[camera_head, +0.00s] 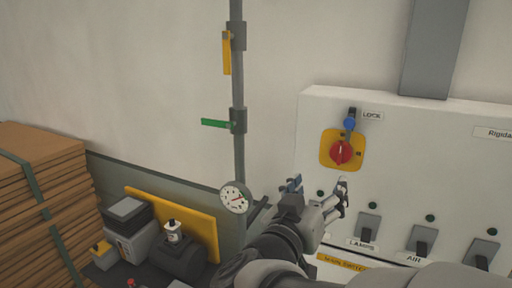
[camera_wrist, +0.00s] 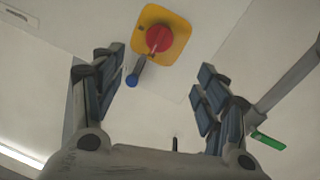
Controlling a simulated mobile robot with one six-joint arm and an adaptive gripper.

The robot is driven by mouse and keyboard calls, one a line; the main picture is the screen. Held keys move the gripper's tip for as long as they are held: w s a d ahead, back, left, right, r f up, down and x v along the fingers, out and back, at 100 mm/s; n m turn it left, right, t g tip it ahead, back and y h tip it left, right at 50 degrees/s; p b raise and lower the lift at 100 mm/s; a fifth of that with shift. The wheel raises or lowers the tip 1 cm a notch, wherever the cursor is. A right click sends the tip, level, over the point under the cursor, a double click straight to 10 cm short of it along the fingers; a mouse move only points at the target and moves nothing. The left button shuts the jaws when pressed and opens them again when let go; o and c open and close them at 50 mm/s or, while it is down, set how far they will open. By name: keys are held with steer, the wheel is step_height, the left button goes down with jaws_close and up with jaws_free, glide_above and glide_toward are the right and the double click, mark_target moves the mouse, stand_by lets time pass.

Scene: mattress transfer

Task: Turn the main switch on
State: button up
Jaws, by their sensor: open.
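The main switch is a red rotary knob (camera_head: 341,152) on a yellow plate (camera_head: 328,136), on the white control panel (camera_head: 400,130). In the wrist view the knob (camera_wrist: 159,38) and its yellow plate (camera_wrist: 180,24) are at the top centre. A blue-ended piece (camera_head: 349,123), also in the wrist view (camera_wrist: 132,80), sits beside the knob near a "LOCK" label (camera_head: 372,115). My gripper (camera_head: 318,187) is open and empty, below the knob in the head view. In the wrist view, the knob lies ahead of the spread fingers of my gripper (camera_wrist: 162,65), not between them.
Lower on the panel are several black toggle switches (camera_head: 368,228), with labels such as "LAMPS" and "AIR". A grey pipe (camera_head: 239,80) with a yellow lever (camera_head: 227,53), a green lever (camera_head: 216,123) and a gauge (camera_head: 236,198) stands left. A brown stack (camera_head: 40,200) is far left.

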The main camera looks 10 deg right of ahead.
mark_target(339, 158)
steer(key=x, duration=1.6)
steer(key=shift+w+d+p, duration=0.25)
steer(key=shift+p, duration=0.15)
steer(key=c, duration=1)
